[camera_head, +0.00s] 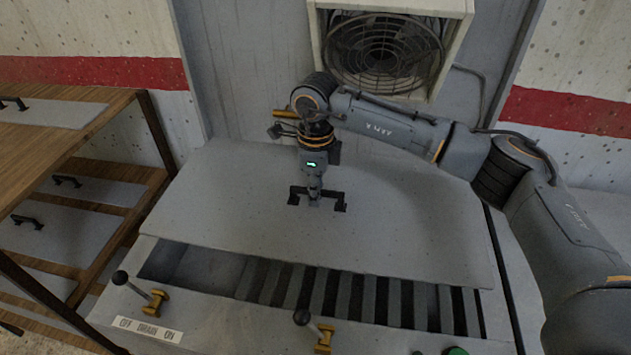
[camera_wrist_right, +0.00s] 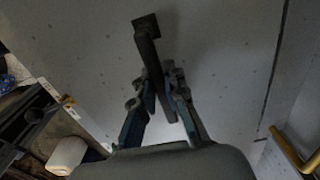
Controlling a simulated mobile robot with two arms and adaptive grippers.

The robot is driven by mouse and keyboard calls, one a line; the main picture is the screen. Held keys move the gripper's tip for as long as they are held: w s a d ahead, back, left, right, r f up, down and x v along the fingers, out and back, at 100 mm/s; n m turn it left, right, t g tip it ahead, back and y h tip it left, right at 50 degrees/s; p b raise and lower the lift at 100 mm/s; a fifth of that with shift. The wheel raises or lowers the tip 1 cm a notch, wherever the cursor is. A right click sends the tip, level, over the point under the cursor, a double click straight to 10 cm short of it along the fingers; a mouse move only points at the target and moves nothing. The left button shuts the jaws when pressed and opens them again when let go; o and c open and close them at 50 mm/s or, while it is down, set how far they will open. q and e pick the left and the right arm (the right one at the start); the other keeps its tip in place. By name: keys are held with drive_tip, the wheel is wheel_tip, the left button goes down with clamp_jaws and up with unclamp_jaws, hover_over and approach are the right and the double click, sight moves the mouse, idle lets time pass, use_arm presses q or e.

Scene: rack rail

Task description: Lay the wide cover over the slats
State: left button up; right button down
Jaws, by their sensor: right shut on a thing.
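The wide cover (camera_head: 240,205) is a grey flat plate with a black handle (camera_head: 335,198) near its middle. It hangs or lies over the back part of the slats (camera_head: 370,298). The front ends of the slats show below its front edge, with a dark open gap at their left. I cannot tell whether the cover touches the surface beneath. My right gripper (camera_head: 314,196) is shut on the handle. In the right wrist view the fingers (camera_wrist_right: 162,95) clasp the handle bar (camera_wrist_right: 147,45), with the cover's surface (camera_wrist_right: 225,45) behind it. My left gripper is not in view.
Two ball-topped levers (camera_head: 140,290) (camera_head: 315,330) with brass mounts stand along the front edge, near an OFF DRAIN ON label (camera_head: 147,329). A wooden shelf rack (camera_head: 95,100) with handled grey plates stands left. A fan (camera_head: 385,50) is on the back wall.

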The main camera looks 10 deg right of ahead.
sight(315, 209)
drive_tip(key=shift+f, duration=0.35)
drive_tip(key=shift+f+b, duration=0.45)
drive_tip(key=shift+f, duration=0.25)
wheel_tip(315, 209, down, 3)
drive_tip(key=shift+f+b, duration=0.15)
drive_tip(key=shift+b, duration=0.6)
wheel_tip(315, 209, down, 2)
drive_tip(key=shift+b, duration=0.75)
drive_tip(key=shift+f+b, duration=0.7)
drive_tip(key=shift+f, duration=0.1)
drive_tip(key=shift+f+b, duration=0.3)
drive_tip(key=c, duration=1.4)
unclamp_jaws()
drive_tip(key=shift+o, duration=0.4)
